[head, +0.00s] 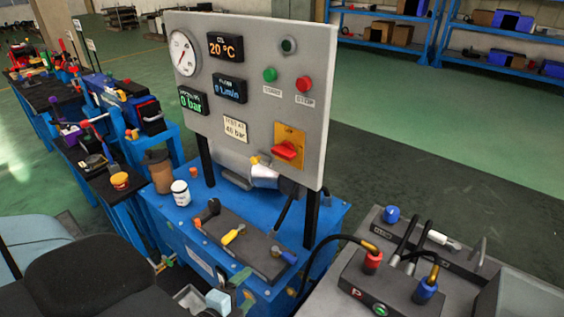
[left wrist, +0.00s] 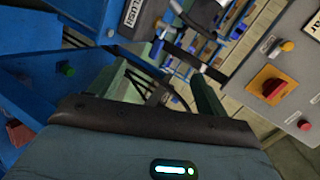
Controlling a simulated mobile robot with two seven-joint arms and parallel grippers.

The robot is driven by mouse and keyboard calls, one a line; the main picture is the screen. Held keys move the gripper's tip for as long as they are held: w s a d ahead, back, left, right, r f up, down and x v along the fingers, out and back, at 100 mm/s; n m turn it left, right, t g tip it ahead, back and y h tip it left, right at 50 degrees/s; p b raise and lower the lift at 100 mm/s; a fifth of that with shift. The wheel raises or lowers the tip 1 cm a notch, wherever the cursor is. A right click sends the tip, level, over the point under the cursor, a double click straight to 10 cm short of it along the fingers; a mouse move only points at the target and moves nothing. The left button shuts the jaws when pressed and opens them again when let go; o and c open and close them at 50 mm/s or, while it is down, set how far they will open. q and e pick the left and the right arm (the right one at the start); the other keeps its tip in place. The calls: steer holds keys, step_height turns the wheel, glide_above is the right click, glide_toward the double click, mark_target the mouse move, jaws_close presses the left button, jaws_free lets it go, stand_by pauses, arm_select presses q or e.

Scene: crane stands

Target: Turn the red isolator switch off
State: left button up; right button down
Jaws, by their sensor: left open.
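The red isolator switch (head: 286,150) sits on a yellow-orange plate (head: 290,133) at the lower right of the upright grey panel (head: 250,80). Its red handle looks roughly crosswise to the plate. In the left wrist view the red switch (left wrist: 272,88) shows at the right, on its yellow plate. My left gripper (left wrist: 163,75) is open and empty there, its fingers apart, with the switch off to their right and not between them. In the head view, dark and teal parts of my left arm fill the lower left. My right gripper is not seen.
A green button (head: 270,74) and a red stop button (head: 304,84) are above the switch. A blue bench (head: 330,218) under the panel carries a white jar (head: 181,193), a brown cup and a tool tray. A grey bench with red and blue hose fittings stands at right.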

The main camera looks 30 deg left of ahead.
arm_select(q)
steer(key=w+a+r+m+t+b, duration=0.1)
steer(key=w+a+r+m+t, duration=0.3)
steer(key=w+r+m, duration=0.55)
steer(key=m+t+h+b, duration=0.15)
steer(key=m+t, duration=0.35)
steer(key=m, duration=0.7)
glide_toward(279, 155)
steer(key=w+r, duration=0.2)
steer(key=shift+h, duration=0.45)
steer(key=x, duration=0.2)
steer(key=p+x, duration=0.1)
steer(key=x, duration=0.1)
steer(key=p+x, duration=0.1)
steer(key=x, duration=0.1)
steer(key=shift+f, duration=0.3)
steer(key=shift+w, duration=0.5)
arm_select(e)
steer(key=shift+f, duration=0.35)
arm_select(q)
steer(key=c, duration=1)
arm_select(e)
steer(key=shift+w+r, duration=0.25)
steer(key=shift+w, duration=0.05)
